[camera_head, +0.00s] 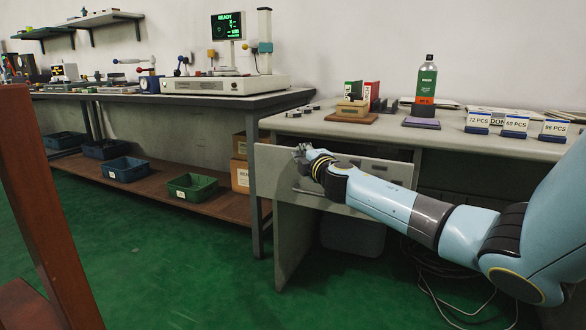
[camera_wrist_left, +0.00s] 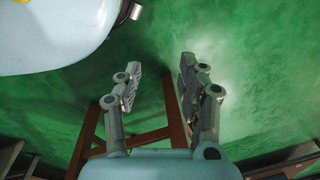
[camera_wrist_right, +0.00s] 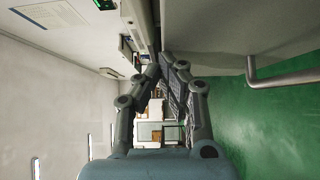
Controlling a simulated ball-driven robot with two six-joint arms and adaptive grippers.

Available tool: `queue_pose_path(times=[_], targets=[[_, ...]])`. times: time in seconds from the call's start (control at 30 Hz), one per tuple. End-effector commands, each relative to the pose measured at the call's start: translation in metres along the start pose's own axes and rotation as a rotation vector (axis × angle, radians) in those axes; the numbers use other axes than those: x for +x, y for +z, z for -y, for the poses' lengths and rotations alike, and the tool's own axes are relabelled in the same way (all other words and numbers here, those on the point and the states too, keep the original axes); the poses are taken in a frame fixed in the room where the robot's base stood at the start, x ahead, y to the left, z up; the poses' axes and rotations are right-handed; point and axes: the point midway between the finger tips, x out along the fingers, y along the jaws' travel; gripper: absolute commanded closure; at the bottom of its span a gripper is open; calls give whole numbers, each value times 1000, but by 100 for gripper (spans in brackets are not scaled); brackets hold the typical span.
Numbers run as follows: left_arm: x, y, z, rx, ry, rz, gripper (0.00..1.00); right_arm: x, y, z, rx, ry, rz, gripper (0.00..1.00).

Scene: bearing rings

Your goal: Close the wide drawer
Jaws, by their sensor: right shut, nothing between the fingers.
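The wide drawer has a pale grey front (camera_head: 390,172) under the right-hand workbench, with a bar handle. Its front seems to stand out from the bench, but how far is hard to tell. My right gripper (camera_head: 301,152) is at the upper left part of the drawer front, shut and empty; contact cannot be told. In the right wrist view the shut fingers (camera_wrist_right: 168,65) are beside the grey drawer front (camera_wrist_right: 220,28), with the handle (camera_wrist_right: 285,77) to their right. My left gripper (camera_wrist_left: 157,88) is open and empty above the green floor, outside the head view.
The right-hand workbench (camera_head: 470,146) carries a bottle (camera_head: 426,82), small boxes and labelled cards. A longer bench (camera_head: 190,98) stands at left, with bins on its lower shelf. A brown wooden frame (camera_head: 45,220) is at the near left. Green floor (camera_head: 190,270) lies open between.

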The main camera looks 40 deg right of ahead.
Motion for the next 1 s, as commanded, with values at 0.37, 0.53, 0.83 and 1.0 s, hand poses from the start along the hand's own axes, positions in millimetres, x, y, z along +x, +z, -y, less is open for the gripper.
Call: queue_pose_path(times=[0.37,0.53,0.83,1.0], targets=[[-36,-28,-8,1,18,-64,60,38,39,3,-1,-2,2,100],[-44,-34,-10,1,23,-86,60,47,47,2,0,-1,1,100],[-48,-38,-11,1,25,-98,60,51,51,0,1,0,0,100],[-48,-38,-11,1,25,-98,60,51,51,0,0,0,0,100]])
